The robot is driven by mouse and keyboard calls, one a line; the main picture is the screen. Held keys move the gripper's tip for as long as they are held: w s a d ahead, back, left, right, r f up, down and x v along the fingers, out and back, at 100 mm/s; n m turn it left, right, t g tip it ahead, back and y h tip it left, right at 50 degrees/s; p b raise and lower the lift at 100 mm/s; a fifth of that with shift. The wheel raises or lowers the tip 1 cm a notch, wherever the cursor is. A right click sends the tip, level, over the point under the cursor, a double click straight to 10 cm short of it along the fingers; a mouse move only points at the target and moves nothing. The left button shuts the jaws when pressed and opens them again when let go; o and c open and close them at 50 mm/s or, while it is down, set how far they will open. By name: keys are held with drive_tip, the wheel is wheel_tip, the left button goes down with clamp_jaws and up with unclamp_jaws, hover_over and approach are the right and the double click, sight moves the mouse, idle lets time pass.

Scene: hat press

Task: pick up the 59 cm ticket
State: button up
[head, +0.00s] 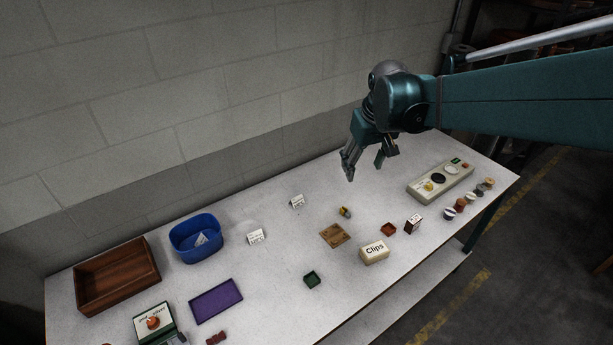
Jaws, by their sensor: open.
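Small white cards with print too small to read stand in the head view, so I cannot tell which is the 59 cm ticket. One white card (297,201) stands near the back middle of the table. Another white card (255,237) stands to its left and nearer the front. A white piece (201,239) lies inside the blue bin (184,240). My gripper (364,168) is open and empty, pointing down above the back of the table, to the right of the cards and apart from them.
A brown wooden tray (118,292) and a purple tray (217,300) lie at left. A Clips box (374,252), a wooden plate (335,236) and a small green tray (312,279) are mid-table. A control panel (425,187) sits at right. A block wall (200,90) runs behind.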

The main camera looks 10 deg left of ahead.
drive_tip(key=w+a+f+n+g, duration=0.1)
drive_tip(key=w+a+f+n, duration=0.1)
drive_tip(key=w+a+f, duration=0.8)
drive_tip(key=n+g, duration=0.2)
hover_over(297, 197)
drive_tip(key=shift+h, duration=0.4)
drive_tip(key=f, duration=1.2)
drive_tip(key=shift+d, duration=0.25)
drive_tip(key=shift+a+f, duration=0.25)
drive_tip(key=shift+f, duration=0.05)
drive_tip(key=shift+f, duration=0.15)
drive_tip(key=shift+f, duration=1.15)
drive_tip(key=shift+f, duration=0.15)
drive_tip(key=shift+a+f, duration=0.1)
drive_tip(key=shift+f, duration=2.35)
